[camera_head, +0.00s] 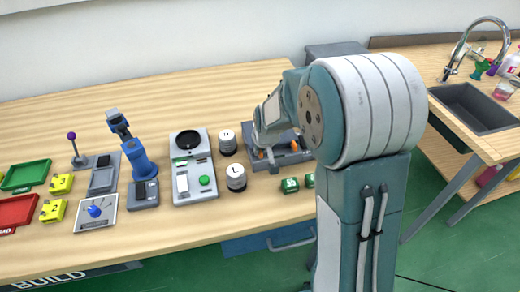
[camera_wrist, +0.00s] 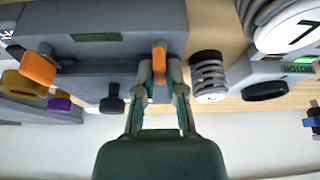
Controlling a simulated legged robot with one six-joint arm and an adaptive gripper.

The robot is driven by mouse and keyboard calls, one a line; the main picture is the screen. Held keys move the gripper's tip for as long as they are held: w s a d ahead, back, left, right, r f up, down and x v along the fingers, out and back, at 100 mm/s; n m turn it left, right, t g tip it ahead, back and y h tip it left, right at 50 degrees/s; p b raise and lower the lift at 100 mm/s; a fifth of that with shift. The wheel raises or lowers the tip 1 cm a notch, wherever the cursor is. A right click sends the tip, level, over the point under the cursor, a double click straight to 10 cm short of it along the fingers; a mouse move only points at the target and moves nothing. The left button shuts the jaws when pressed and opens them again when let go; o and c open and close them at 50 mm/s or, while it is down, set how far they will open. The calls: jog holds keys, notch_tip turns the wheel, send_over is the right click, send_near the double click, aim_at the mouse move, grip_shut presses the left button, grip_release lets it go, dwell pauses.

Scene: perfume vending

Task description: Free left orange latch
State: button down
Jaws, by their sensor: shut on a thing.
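The grey fixture (camera_head: 282,161) stands on the wooden bench, partly hidden behind my arm in the head view. It fills the upper left of the wrist view (camera_wrist: 60,28). The left orange latch (camera_wrist: 159,56) stands upright between my fingertips in the wrist view; it also shows in the head view (camera_head: 262,154). My gripper (camera_wrist: 160,78) is shut on this latch. The other orange latch (camera_wrist: 38,68) sits apart at the left of the wrist view, which looks turned round against the head view. My fingers cannot be made out in the head view.
Two white-topped weights (camera_head: 236,177) and (camera_head: 227,142) stand left of the fixture. Green blocks (camera_head: 290,185) lie in front. A scale-like device (camera_head: 193,168) and a blue device (camera_head: 140,165) are farther left.

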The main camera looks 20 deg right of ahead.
jog(key=n, duration=0.2)
jog(key=n+y, duration=0.1)
jog(key=n, duration=0.1)
jog(key=shift+n+g+y, duration=0.3)
jog(key=shift+g, duration=0.1)
jog(key=n+g+y, duration=0.1)
jog(key=n, duration=0.3)
jog(key=shift+d, duration=0.1)
jog(key=n+g+y, duration=0.1)
jog(key=n, duration=0.3)
jog(key=shift+n, duration=0.4)
jog(key=shift+w+n+g, duration=0.1)
jog(key=shift+n+g, duration=0.8)
jog(key=shift+n, duration=1)
jog(key=c, duration=0.7)
grip_release()
